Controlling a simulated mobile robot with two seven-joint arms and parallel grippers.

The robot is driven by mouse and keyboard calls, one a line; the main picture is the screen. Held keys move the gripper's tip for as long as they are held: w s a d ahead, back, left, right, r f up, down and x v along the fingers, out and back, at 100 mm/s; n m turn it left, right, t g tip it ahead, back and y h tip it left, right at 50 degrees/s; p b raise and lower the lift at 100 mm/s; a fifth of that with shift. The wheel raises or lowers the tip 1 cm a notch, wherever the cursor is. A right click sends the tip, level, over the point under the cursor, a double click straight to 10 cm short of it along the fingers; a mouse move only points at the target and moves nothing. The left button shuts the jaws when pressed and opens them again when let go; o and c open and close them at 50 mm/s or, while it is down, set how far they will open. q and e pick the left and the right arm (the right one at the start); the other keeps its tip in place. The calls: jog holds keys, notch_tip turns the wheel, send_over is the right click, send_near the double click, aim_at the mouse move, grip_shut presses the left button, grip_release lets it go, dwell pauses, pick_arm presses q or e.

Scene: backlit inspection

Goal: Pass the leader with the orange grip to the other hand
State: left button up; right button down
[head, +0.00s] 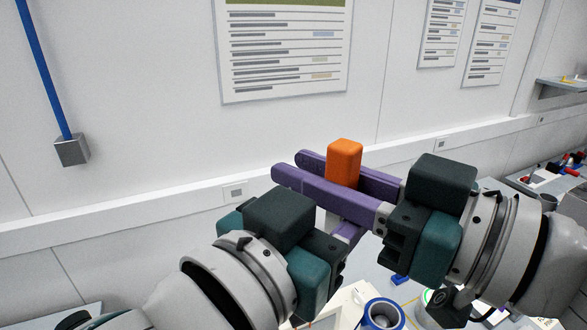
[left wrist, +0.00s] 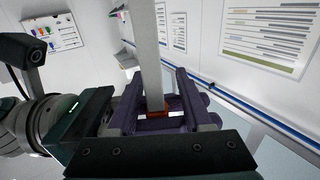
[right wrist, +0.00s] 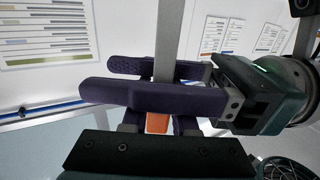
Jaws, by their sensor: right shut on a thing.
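The leader's orange grip (head: 344,163) stands between the purple fingers of my right gripper (head: 288,166), which is shut on it. The grip also shows in the right wrist view (right wrist: 157,123), and as a thin orange strip in the left wrist view (left wrist: 155,114). The leader's long grey bar (left wrist: 151,60) runs on from the grip; it also shows in the right wrist view (right wrist: 167,40). My left gripper (head: 345,232) is just below the right fingers. Its fingers are apart, with the bar between them and a gap beside it.
A blue-and-white roll (head: 382,314) stands on the table below the grippers. A small blue piece (head: 399,280) lies near it. A side bench with red items (head: 570,168) is at the far right. The wall with posters (head: 285,50) is behind.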

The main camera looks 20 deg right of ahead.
pick_arm(q)
grip_shut()
jog(key=shift+w+a, duration=0.1)
jog(key=shift+w, duration=0.05)
pick_arm(e)
jog(key=c, duration=1)
grip_release()
jog(key=o, duration=0.4)
